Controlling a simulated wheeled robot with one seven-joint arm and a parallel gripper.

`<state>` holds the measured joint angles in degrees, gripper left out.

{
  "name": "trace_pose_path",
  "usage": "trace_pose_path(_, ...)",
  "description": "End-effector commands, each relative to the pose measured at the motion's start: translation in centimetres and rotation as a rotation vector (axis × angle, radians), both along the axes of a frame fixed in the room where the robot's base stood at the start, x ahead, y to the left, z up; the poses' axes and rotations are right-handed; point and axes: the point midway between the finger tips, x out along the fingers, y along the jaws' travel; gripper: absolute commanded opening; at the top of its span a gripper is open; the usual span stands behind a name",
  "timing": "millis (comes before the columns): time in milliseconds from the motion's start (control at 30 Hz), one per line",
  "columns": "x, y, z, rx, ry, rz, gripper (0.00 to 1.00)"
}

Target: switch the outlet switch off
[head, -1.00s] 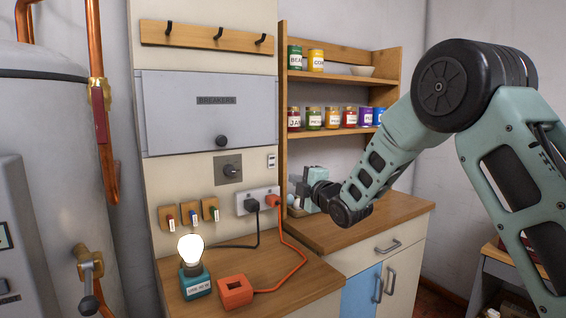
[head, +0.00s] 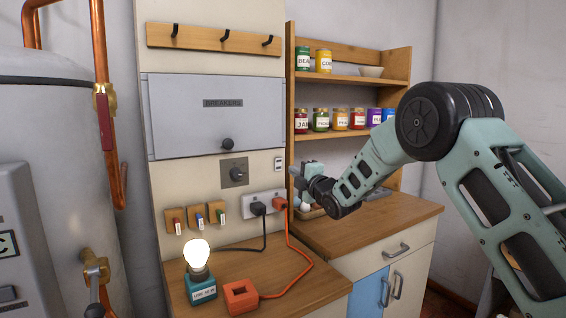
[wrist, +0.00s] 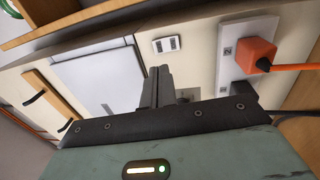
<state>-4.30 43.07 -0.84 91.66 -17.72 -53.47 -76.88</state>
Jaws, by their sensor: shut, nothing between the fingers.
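The white outlet plate (head: 249,208) is on the wall panel above the wooden counter. A black plug (head: 257,208) and an orange plug (head: 279,203) are in it. In the wrist view the outlet plate (wrist: 226,76) is at upper right, with the orange plug (wrist: 256,54) in it. A lit bulb lamp (head: 198,258) stands on the counter.
The grey breaker box (head: 190,125) is higher up. Orange and black cords cross the counter. A jar shelf (head: 340,85) stands behind my gripper.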

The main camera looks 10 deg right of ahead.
Motion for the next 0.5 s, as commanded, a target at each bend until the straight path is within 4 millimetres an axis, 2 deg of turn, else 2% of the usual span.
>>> trace_pose_path(200, 3.7, 1.2, 0.7, 0.001, -0.001, -0.001, 0.0)
trace_pose_path(500, 6.6, 2.1, 1.0, 0.0, 0.0, -0.001, 0.0)
